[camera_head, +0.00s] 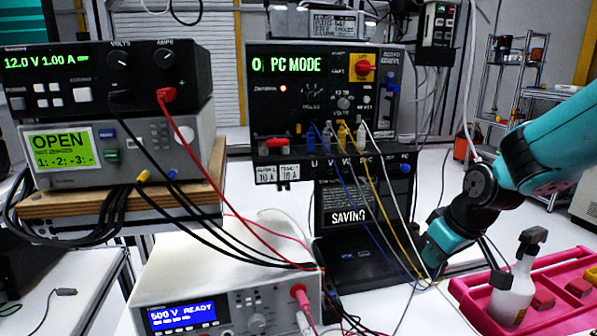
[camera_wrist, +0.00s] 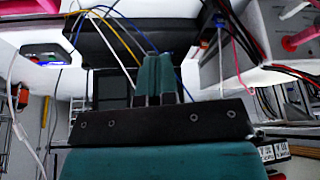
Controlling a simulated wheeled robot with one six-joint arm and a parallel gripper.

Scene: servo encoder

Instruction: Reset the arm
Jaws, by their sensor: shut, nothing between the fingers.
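My arm (camera_head: 555,150) enters from the right and bends down toward the table. My gripper (camera_head: 432,262) is at its lower end, just right of the laptop (camera_head: 335,218), in front of several blue, yellow and white leads. In the wrist view my gripper (camera_wrist: 157,62) shows two teal fingers pressed together and empty. The fingertips point at a dark panel and loose leads. The laptop screen reads "SAVING". Whether the gripper touches any lead cannot be told.
A pink tray (camera_head: 458,288) with a spray bottle (camera_head: 514,285) is close to the right. The control unit (camera_head: 300,95) reads "PC MODE"; its leads hang near my gripper. A tester (camera_head: 185,315) reads "500 V READY". Two stacked instruments (camera_head: 60,110) stand left.

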